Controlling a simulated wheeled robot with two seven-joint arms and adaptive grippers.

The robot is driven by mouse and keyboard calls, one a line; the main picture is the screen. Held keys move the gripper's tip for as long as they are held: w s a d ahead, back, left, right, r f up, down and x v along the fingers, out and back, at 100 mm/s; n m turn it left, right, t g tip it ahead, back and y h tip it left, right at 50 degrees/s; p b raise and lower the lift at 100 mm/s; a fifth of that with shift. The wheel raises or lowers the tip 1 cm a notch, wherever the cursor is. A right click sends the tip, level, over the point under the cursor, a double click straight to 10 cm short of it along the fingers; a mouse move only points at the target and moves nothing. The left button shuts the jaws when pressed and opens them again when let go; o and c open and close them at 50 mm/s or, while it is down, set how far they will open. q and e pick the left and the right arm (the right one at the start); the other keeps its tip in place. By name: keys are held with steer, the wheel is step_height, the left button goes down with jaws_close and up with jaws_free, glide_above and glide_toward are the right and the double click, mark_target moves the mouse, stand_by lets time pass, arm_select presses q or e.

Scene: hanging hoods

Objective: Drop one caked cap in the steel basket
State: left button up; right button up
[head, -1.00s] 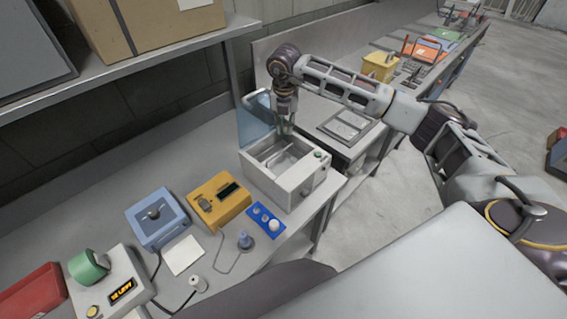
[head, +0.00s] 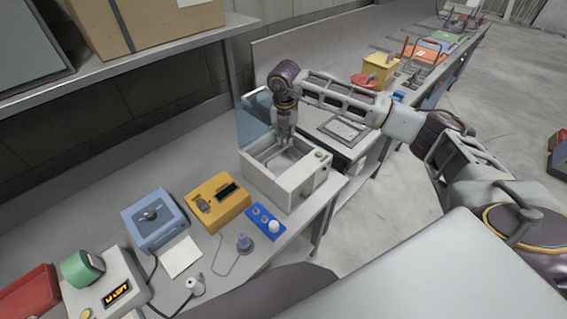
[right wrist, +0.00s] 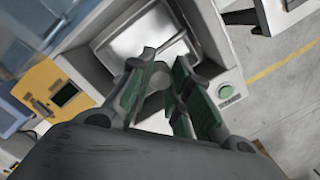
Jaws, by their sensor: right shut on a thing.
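A pale box-shaped bath (head: 290,183) stands at the right end of the near bench, its clear bluish lid (head: 254,120) raised. Its open top shows a steel interior (head: 270,160); the right wrist view shows it too (right wrist: 130,42). I cannot clearly separate the steel basket from the tank. A thin rod (right wrist: 171,42) crosses near the fingertips. My right gripper (head: 285,138) points down over the opening. Its green-padded fingers are shut on a small pale grey piece (right wrist: 159,77), perhaps the caked cap; its shape is mostly hidden. My left gripper is not in view.
Left of the bath stand a yellow box (head: 218,199), a blue control pad (head: 264,219), a blue unit (head: 155,220) and a green roll (head: 82,267). A second bench behind holds a yellow bin (head: 381,67) and a red piece (head: 363,81). A shelf overhangs the left.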

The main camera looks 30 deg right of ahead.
steer(key=o, duration=0.8)
steer(key=shift+c, duration=0.2)
steer(key=shift+r, duration=0.15)
step_height(320, 180, up, 12)
steer(key=s, duration=0.1)
steer(key=shift+s+a, duration=0.15)
steer(key=shift+a, duration=0.25)
steer(key=shift+f, duration=0.25)
stand_by(0.4)
